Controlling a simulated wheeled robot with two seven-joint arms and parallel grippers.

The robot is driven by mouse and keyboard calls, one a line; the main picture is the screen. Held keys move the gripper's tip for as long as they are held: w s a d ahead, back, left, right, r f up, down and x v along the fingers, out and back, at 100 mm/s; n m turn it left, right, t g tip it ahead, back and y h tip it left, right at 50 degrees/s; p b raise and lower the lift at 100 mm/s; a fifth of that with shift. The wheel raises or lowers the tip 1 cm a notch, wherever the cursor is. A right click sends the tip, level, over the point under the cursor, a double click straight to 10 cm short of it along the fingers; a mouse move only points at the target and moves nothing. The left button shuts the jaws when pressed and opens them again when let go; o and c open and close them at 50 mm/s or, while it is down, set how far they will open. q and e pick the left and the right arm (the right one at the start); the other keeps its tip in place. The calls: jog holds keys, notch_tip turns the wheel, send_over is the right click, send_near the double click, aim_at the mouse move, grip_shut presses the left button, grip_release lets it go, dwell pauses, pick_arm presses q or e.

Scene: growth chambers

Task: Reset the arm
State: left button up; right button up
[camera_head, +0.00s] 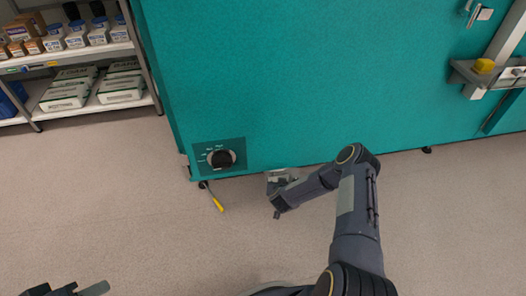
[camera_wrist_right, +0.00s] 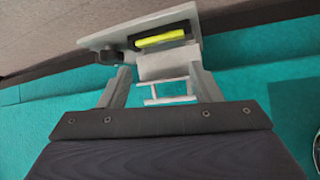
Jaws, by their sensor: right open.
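My right arm reaches in from the lower right of the head view, and its gripper (camera_head: 280,183) is low in front of the teal chamber (camera_head: 320,80), above the floor. In the right wrist view my right gripper (camera_wrist_right: 163,90) is open, its two grey fingers apart. A pale metal bracket (camera_wrist_right: 165,65) with a yellow strip (camera_wrist_right: 160,39) and a dark knob shows at and beyond the fingers; I cannot tell whether they touch it. My left gripper (camera_head: 68,290) shows only in part at the bottom left edge of the head view; its opening is unclear.
A black dial (camera_head: 221,159) sits on the chamber's lower left panel. A yellow-ended lever (camera_head: 215,200) hangs below it. A shelf unit (camera_head: 85,55) with bottles and boxes stands at upper left. A metal ledge (camera_head: 492,74) with a yellow block is at upper right. The floor at left is clear.

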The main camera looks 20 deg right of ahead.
jog(key=shift+r, duration=0.1)
jog(key=w+a+r+n+t+y, duration=0.1)
jog(key=w+r+y, duration=0.1)
jog(key=r, duration=0.8)
jog(key=w+a+r+n+t+y, duration=0.1)
jog(key=w+a+r+n+y, duration=0.15)
jog(key=r, duration=0.65)
jog(key=s+a+r+g+y, duration=0.1)
jog(key=s+r, duration=0.2)
jog(key=r, duration=0.4)
jog(key=s+a+r+y, duration=0.1)
jog(key=s+a+r, duration=0.1)
jog(key=r, duration=0.5)
jog(key=s+a+r+n+g, duration=0.1)
jog(key=s+a+r, duration=0.1)
jog(key=s+r, duration=0.5)
jog(key=s+a+r+n+g, duration=0.15)
jog(key=s+r, duration=0.25)
jog(key=s, duration=0.5)
jog(key=s+a+m+g+y, duration=0.1)
jog(key=s+a, duration=0.1)
jog(key=s, duration=0.7)
jog(key=s+a+g+y, duration=0.1)
jog(key=s+a, duration=0.1)
jog(key=s, duration=0.7)
notch_tip(320, 180, up, 36)
jog(key=p, duration=3.6)
